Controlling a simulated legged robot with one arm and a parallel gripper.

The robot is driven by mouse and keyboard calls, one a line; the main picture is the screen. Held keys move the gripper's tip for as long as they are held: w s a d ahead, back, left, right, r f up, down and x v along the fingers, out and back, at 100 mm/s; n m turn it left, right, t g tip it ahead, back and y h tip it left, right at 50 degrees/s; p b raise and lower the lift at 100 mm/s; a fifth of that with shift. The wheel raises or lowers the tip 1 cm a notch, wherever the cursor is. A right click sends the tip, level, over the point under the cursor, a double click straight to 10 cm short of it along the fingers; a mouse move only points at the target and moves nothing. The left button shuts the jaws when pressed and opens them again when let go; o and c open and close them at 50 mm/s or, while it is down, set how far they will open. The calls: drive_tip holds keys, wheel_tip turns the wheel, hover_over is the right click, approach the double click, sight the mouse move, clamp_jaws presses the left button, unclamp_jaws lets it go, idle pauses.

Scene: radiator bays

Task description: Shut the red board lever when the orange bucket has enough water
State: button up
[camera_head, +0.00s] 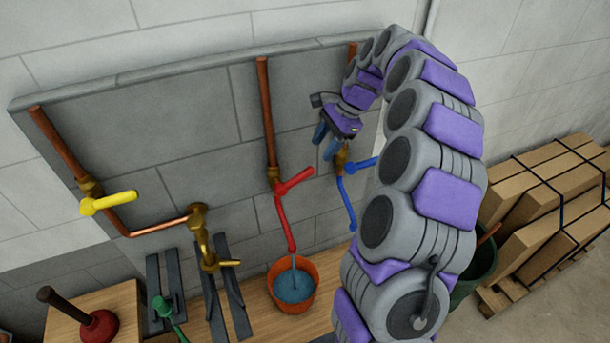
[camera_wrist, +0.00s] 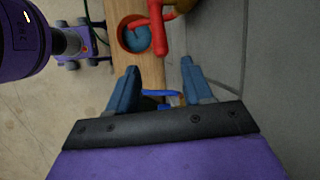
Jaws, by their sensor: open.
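The red lever (camera_head: 296,181) sits on a copper pipe on the grey board (camera_head: 210,110) and points up to the right. A red spout (camera_head: 283,222) below it runs water into the orange bucket (camera_head: 313,291), which holds blue water well up inside. My gripper (camera_head: 326,142) is open and empty, near the board to the upper right of the red lever, by the blue lever's valve. In the wrist view my gripper (camera_wrist: 158,78) has its blue fingers apart, with the red pipe (camera_wrist: 157,25) and the orange bucket (camera_wrist: 124,36) beyond them.
A blue lever (camera_head: 362,164) and blue spout (camera_head: 346,203) are close below my gripper. A yellow lever (camera_head: 108,203) and a brass tap (camera_head: 208,250) are to the left. A plunger (camera_head: 95,325) stands at lower left. Strapped boxes (camera_head: 550,205) lie on a pallet at right.

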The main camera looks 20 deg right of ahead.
sight(303, 173)
drive_tip(key=x, duration=0.7)
drive_tip(key=a+x, duration=0.1)
drive_tip(key=x, duration=0.3)
drive_tip(key=shift+a+r, duration=0.1)
drive_tip(key=shift+r, duration=0.05)
drive_tip(key=shift+f, duration=0.7)
drive_tip(key=shift+a, duration=0.3)
drive_tip(key=shift+c, duration=0.8)
drive_tip(key=shift+r, duration=0.1)
clamp_jaws()
